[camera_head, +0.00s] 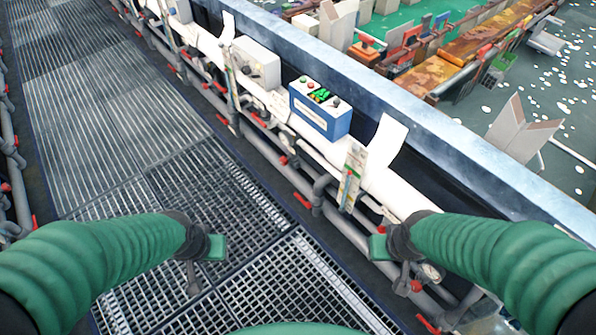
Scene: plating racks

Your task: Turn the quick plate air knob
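I cannot tell which part is the quick plate air knob, as no label is readable. Several red valve handles (303,200) sit along the grey pipes beside the walkway. A blue and white control box (320,109) with coloured buttons and a dark knob (336,102) stands on the white ledge. An upright flow meter (351,178) stands on the pipe run, nearer to me. My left gripper (205,265) hangs over the grating, apart from the pipes. My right gripper (391,265) is in front of the nearer pipes and seems to hold nothing. Finger gaps are unclear.
The grated walkway (110,130) is clear ahead on the left. Pipes also run along its left edge. A long grey tank rim (430,115) borders the ledge on the right. A grey box (256,63) stands farther along the ledge.

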